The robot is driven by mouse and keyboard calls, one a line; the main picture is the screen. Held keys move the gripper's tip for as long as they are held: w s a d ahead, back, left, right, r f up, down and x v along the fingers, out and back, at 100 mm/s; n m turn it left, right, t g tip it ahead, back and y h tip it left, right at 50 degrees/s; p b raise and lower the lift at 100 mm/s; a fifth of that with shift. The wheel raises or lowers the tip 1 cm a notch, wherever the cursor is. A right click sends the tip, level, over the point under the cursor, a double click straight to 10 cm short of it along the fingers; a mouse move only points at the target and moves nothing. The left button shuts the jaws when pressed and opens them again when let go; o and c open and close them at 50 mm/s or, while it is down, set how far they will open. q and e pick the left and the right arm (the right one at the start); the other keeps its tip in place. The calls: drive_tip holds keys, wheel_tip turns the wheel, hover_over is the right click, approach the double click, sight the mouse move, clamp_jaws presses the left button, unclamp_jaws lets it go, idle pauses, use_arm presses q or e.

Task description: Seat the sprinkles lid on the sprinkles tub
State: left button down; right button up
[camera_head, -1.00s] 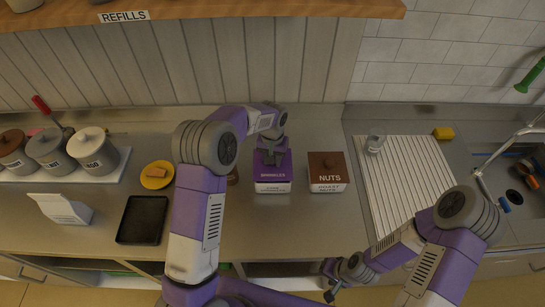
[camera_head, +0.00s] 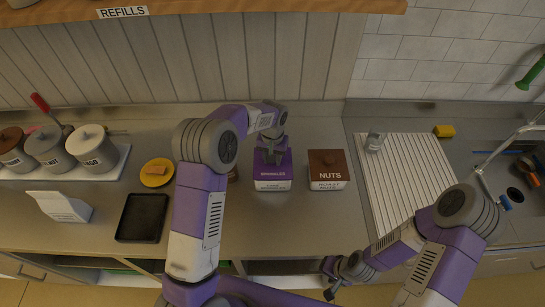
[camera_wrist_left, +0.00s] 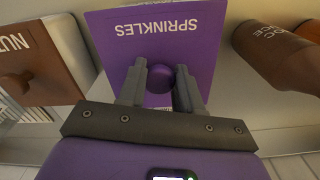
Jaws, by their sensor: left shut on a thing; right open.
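My left gripper (camera_head: 271,153) comes from above and is shut on the lid's knob. My right gripper (camera_head: 331,281) is open and empty, low in front of the counter.
The nuts tub with its brown lid (camera_head: 327,163) stands close to the right. A brown sauce bottle (camera_wrist_left: 280,55) is close on the other side, mostly behind my left arm in the head view. A black tray (camera_head: 142,218) and yellow plate (camera_head: 157,172) lie further left.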

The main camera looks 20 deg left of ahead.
use_arm(q)
drive_tip(key=shift+f+b, duration=0.45)
drive_tip(key=shift+f, duration=0.25)
drive_tip(key=c, duration=1.1)
unclamp_jaws()
drive_tip(key=shift+o, duration=0.4)
drive_tip(key=o, duration=0.5)
drive_tip(key=shift+r, duration=0.1)
drive_tip(key=shift+r+p, duration=2.7)
drive_tip(key=shift+r, duration=1.3)
drive_tip(key=shift+f, duration=0.15)
